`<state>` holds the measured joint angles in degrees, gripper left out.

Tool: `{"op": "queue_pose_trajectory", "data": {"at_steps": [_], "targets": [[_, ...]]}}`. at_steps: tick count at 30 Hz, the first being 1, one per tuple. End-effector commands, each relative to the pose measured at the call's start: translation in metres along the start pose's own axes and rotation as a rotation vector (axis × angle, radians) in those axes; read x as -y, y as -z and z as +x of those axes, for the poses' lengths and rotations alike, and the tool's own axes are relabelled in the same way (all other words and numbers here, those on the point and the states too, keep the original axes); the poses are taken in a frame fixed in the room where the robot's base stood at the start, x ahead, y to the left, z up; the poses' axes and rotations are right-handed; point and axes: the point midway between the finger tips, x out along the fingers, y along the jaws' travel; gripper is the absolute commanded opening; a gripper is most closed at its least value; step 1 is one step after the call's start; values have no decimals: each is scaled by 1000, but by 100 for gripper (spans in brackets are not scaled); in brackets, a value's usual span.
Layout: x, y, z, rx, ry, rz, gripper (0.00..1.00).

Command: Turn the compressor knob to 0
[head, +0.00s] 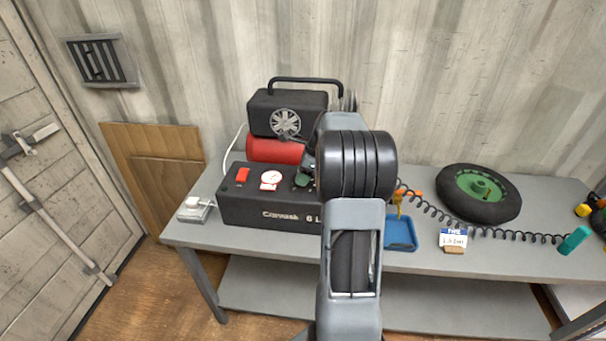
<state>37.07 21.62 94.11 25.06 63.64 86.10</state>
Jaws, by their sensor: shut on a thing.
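The compressor (262,208) stands on the grey bench, with a black front box, a red tank and a black motor with a fan and carry handle. Its slanted top panel has a red switch (242,175), a round white gauge (271,177) and a dark green knob (301,180) toward the right. My gripper (308,170) is at the knob and shut on it. My arm comes up from the front and hides most of the gripper and the panel's right end. The knob's pointer and scale cannot be read.
A white socket box (194,209) sits left of the compressor on the bench (420,262). To the right are a blue tray (400,233), a coiled black hose (430,208), a price tag (453,239) and a wheel with a green hub (479,192). A corrugated wall stands close behind.

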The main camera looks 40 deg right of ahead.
Motion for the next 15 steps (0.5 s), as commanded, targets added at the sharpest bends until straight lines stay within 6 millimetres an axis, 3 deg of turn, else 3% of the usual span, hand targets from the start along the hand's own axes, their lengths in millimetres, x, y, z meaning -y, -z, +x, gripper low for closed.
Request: {"op": "queue_pose_trajectory", "data": {"at_steps": [8, 15], "targets": [[0, -1, -2, 0, -17, -43, 21], [1, -2, -4, 1, -81, -193, 21]]}}
